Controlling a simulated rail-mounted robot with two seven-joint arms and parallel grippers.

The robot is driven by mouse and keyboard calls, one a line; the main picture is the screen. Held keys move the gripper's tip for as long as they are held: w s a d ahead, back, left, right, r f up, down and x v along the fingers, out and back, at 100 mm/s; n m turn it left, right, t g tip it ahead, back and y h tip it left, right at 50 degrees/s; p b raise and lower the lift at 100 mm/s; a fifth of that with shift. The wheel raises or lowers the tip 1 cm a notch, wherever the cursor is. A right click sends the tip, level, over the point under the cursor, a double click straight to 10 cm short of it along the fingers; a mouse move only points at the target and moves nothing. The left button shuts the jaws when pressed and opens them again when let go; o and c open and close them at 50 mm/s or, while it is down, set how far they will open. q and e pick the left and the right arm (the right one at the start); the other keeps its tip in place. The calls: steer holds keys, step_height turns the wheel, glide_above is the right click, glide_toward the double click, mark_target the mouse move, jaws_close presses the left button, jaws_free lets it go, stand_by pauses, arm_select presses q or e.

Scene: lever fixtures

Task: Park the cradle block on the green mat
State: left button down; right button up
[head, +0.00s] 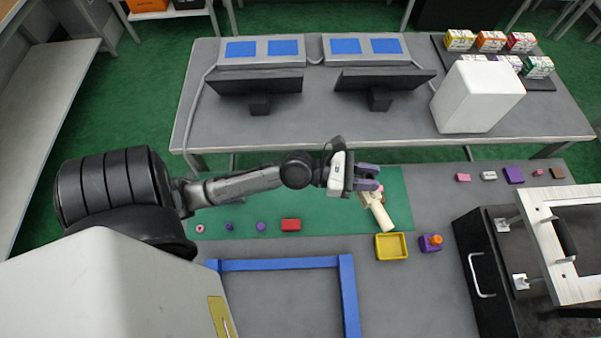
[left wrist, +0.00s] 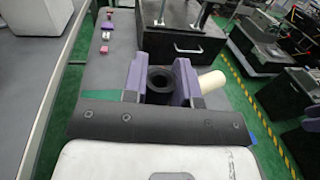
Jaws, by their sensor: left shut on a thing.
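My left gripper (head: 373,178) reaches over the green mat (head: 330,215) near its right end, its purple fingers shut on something. A tan block (head: 368,198) shows at the fingers, partly hidden by them, and I take it for the cradle block. A cream cylinder (head: 381,216) juts from beside it toward the mat's front edge. In the left wrist view the cylinder (left wrist: 211,81) shows right of the fingers, with a dark round form between them. I cannot tell whether the block touches the mat. My right gripper is in neither view.
A yellow tray (head: 391,256) and a purple block with an orange top (head: 431,242) stand in front of the mat. A red block (head: 291,225) and small purple pieces lie on its front left part. A black cabinet (head: 485,270) stands right. Blue strips (head: 280,264) mark the front.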

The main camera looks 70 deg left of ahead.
arm_select(q)
steer(key=s+a+f+n+t+y+b, duration=0.1)
steer(key=s+a+f+n+y, duration=0.35)
steer(key=s+f+y, duration=0.35)
steer(key=s+a+f+n+t+y+b, duration=0.1)
steer(key=s+a+f+n+y, duration=0.4)
steer(key=s, duration=0.6)
steer(key=y+b, duration=0.1)
steer(key=b, duration=0.3)
glide_above(302, 192)
steer(key=shift+f, duration=5.7)
steer(key=shift+f, duration=0.1)
steer(key=shift+f+b, duration=0.15)
steer(key=shift+b, duration=0.15)
steer(key=c, duration=0.9)
jaws_free()
